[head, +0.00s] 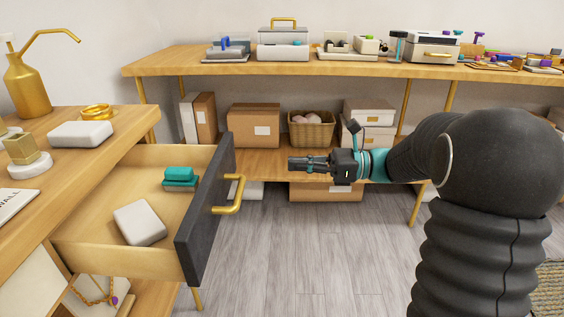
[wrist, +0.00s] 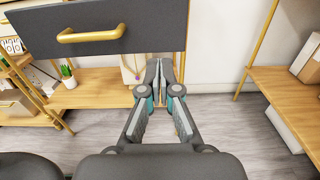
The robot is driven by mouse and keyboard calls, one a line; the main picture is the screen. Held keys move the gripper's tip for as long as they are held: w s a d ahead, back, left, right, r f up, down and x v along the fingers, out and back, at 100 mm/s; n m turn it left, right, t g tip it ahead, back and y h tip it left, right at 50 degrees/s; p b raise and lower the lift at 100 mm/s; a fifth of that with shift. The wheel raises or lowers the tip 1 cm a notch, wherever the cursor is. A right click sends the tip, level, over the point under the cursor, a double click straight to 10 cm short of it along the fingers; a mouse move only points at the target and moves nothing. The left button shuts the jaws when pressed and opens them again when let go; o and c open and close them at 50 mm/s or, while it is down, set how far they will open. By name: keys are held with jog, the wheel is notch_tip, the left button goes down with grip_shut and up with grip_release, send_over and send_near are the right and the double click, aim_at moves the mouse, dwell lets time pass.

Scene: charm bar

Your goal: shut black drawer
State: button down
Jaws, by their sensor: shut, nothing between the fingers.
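The black drawer (head: 208,212) is pulled out from the wooden counter at the left in the head view. Its black front carries a gold bar handle (head: 232,195). Inside it lie a white box (head: 139,223) and a teal item (head: 180,178). My gripper (head: 291,164) is shut and empty, to the right of the drawer front and apart from it, pointing left. In the wrist view, the black drawer front (wrist: 100,28) and its handle (wrist: 91,34) fill the upper left. My gripper's closed fingertips (wrist: 159,66) show just below the front's lower edge in that picture.
The counter top (head: 110,122) holds a gold pump bottle (head: 29,85), a white box (head: 80,134) and gold rings (head: 97,111). A long wooden table (head: 330,68) with boxes and tools stands behind, with cartons and a basket (head: 312,128) on its lower shelf. Grey floor (head: 290,250) is clear.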

aim_at(231, 163)
jog(key=a, duration=0.8)
jog(key=w+a, duration=0.1)
jog(key=a, duration=0.3)
jog(key=shift+a, duration=0.15)
